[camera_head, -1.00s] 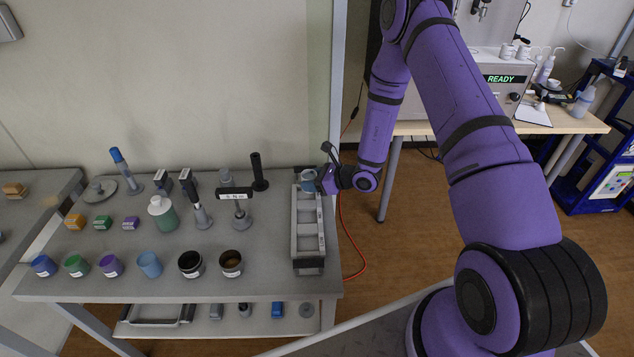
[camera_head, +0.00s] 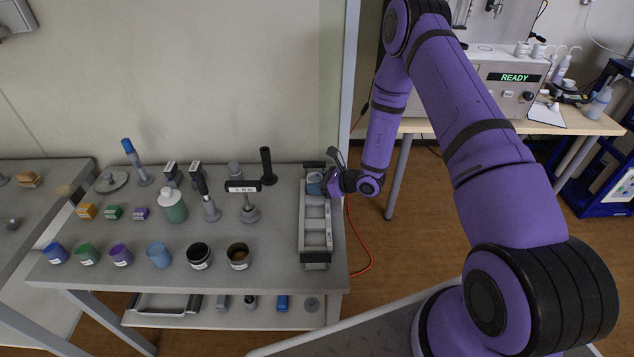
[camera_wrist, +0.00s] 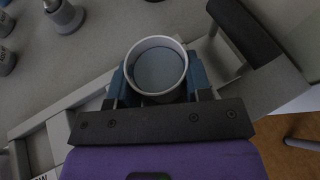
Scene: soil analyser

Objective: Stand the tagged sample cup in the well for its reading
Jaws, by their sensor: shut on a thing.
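My gripper (camera_head: 318,184) is shut on a round, open-topped cup (camera_wrist: 157,66) with a pale rim and a blue-grey inside. In the wrist view its two blue fingers sit on either side of the cup. In the head view the held cup (camera_head: 313,186) is at the far end of a long pale rack (camera_head: 317,241) with several compartments. I cannot tell whether the cup rests in the rack or hangs just above it. No tag shows on it. The analyser (camera_head: 508,92), with a green READY display, stands on the wooden table at back right; its well cannot be made out.
The grey bench (camera_head: 285,270) holds several cups in a front row, including a dark one (camera_head: 198,256) and a brown-filled one (camera_head: 238,256). A green bottle (camera_head: 172,206) and upright tools stand behind. An orange cable (camera_head: 366,246) lies on the floor right of the bench.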

